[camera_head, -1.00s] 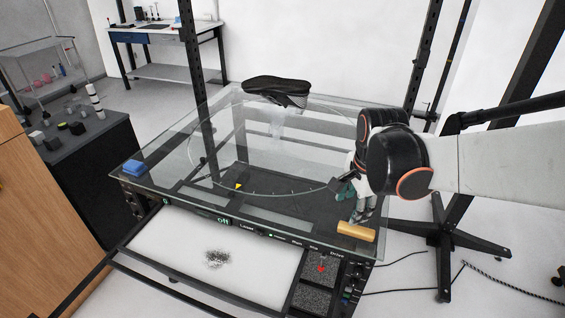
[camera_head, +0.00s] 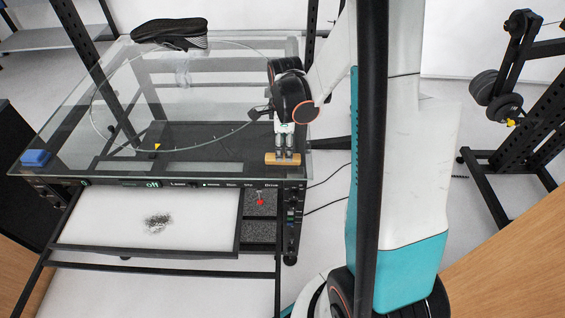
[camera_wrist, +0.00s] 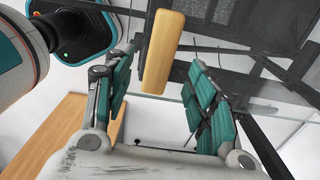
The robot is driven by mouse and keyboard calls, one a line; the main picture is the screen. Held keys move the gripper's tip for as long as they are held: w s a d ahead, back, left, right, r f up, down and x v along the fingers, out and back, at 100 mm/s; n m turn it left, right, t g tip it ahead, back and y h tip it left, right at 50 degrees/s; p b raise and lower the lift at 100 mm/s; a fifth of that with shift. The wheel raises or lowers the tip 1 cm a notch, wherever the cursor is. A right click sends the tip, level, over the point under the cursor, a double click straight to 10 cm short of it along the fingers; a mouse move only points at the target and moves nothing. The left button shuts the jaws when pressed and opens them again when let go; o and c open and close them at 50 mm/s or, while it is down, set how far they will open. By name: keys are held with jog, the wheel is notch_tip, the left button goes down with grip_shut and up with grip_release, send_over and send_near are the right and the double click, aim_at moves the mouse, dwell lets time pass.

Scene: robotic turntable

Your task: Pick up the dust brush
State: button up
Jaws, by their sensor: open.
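The dust brush, seen as a tan wooden block (camera_head: 283,159), lies at the front right edge of the glass top. It also shows in the wrist view (camera_wrist: 163,48), long and upright in the picture; I see no bristles. My gripper (camera_head: 286,150) points down just above and behind the brush in the head view. In the wrist view my gripper (camera_wrist: 157,72) is open, one teal-padded finger on each side of the brush's near end. Clear gaps show on both sides. Whether the fingertips reach around the brush in depth, I cannot tell.
A black shoe (camera_head: 170,33) stands at the back of the glass turntable top (camera_head: 70,125). An extended white tray (camera_head: 110,215) holds a grey pile (camera_head: 158,223). The front middle of the glass is clear.

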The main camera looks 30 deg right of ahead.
aim_at(270, 157)
jog(key=shift+w+a+f+b, duration=0.1)
jog(key=shift+f+b, duration=0.55)
jog(key=shift+f, duration=0.95)
jog(key=shift+w+a+f+b, duration=0.1)
jog(key=shift+f+b, duration=0.5)
jog(key=shift+f, duration=0.95)
jog(key=c, duration=1.2)
